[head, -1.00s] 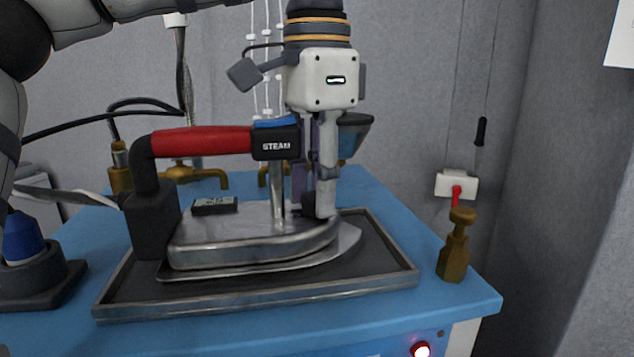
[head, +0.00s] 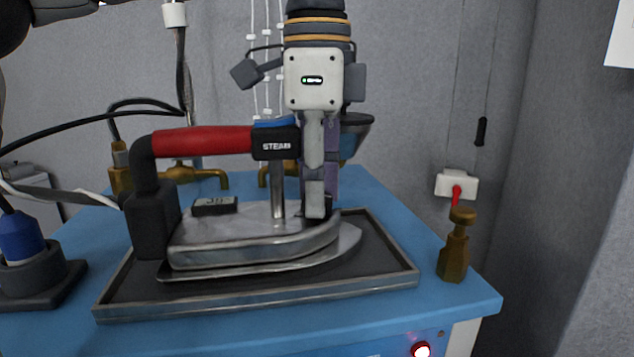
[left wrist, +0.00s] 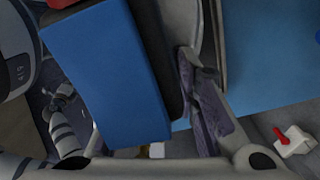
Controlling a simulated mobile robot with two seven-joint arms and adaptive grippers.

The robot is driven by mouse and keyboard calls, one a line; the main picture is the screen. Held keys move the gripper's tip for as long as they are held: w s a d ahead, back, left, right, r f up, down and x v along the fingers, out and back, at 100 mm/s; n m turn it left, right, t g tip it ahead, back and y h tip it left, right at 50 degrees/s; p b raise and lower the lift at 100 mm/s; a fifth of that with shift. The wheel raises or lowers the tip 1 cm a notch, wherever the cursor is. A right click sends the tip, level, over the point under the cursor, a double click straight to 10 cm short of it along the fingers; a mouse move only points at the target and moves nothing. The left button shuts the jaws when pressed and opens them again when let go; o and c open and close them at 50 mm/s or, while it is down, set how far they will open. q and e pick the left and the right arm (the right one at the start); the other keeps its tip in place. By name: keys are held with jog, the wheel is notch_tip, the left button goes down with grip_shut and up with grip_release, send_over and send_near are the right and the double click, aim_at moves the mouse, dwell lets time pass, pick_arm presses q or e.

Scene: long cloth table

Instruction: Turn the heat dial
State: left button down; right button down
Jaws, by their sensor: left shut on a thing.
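The steam iron has a silver soleplate (head: 250,247), a red handle (head: 205,140) and a black block marked STEAM (head: 276,146) with a blue top. My left gripper (head: 316,207) points straight down just right of this block, its fingertips low at the front of the iron's top. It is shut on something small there. I take this to be the heat dial, but the fingers hide it. In the left wrist view the blue top (left wrist: 105,70) covers much of the picture, and one finger (left wrist: 205,105) shows beside it. My right gripper is not in view.
The iron rests on a dark metal-rimmed tray (head: 375,290) on a blue table (head: 380,315). A brass fitting (head: 456,250) stands at the right edge. A blue-and-black object (head: 25,250) stands at the left. Cables hang behind the handle. A small display box (head: 215,206) sits on the iron.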

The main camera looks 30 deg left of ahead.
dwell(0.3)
pick_arm(q)
jog(key=c, duration=1.2)
grip_release()
notch_tip(320, 180, up, 12)
jog(key=shift+r, duration=0.1)
notch_tip(320, 180, down, 12)
jog(key=shift+f+n+b, duration=0.1)
jog(key=shift+n+b, duration=0.65)
jog(key=shift+n, duration=0.35)
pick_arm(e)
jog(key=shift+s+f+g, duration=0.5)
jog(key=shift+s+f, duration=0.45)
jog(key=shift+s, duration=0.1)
